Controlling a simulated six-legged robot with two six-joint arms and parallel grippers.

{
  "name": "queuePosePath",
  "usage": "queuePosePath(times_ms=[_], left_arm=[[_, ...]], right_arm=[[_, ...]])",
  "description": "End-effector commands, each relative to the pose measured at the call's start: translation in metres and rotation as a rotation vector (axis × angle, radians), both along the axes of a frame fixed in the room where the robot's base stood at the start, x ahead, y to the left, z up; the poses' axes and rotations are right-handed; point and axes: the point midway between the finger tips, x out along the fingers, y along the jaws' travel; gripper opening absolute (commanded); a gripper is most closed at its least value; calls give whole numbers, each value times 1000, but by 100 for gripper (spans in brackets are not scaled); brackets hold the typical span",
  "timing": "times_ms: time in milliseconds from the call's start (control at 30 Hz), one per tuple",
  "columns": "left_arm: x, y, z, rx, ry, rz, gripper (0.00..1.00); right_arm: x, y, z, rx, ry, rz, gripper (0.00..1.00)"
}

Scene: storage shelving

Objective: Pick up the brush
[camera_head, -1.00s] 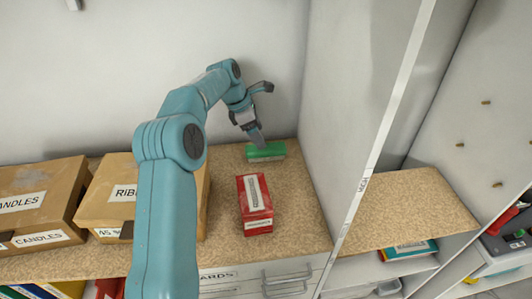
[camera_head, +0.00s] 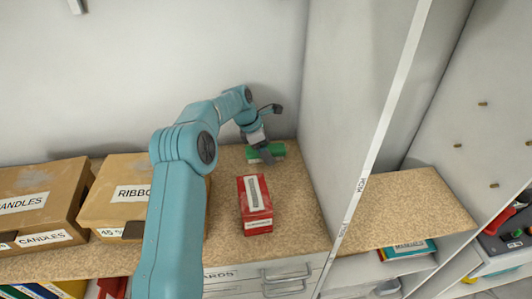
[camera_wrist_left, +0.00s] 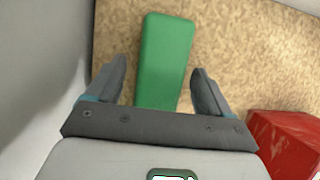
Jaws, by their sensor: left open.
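The brush appears as a green block (camera_head: 276,151) lying on the speckled shelf board near the back right corner. It also shows in the left wrist view as a long green block (camera_wrist_left: 166,58), running lengthwise away from the gripper. My left gripper (camera_head: 266,156) is low over the green block and hides part of it. In the left wrist view its two fingers are spread, one on each side of the block's near part, with gaps between. My right gripper is not in view.
A red box (camera_head: 255,205) stands in front of the green block, and shows at the right in the left wrist view (camera_wrist_left: 288,142). Cardboard boxes (camera_head: 118,192) sit at the left. A white upright panel (camera_head: 345,110) closes off the right side.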

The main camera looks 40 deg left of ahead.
Motion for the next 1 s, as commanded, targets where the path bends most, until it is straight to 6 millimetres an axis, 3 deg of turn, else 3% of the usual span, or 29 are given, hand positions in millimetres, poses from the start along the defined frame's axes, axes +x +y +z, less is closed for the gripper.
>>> queuePosePath(times_ms=[567,600,767,1000], left_arm=[[0,0,-5,0,0,0,81],[0,0,-5,0,0,0,74],[0,0,-5,0,0,0,23],[0,0,-4,0,0,0,23]], right_arm=[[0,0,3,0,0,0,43],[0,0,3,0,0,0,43],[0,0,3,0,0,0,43],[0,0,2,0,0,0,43]])
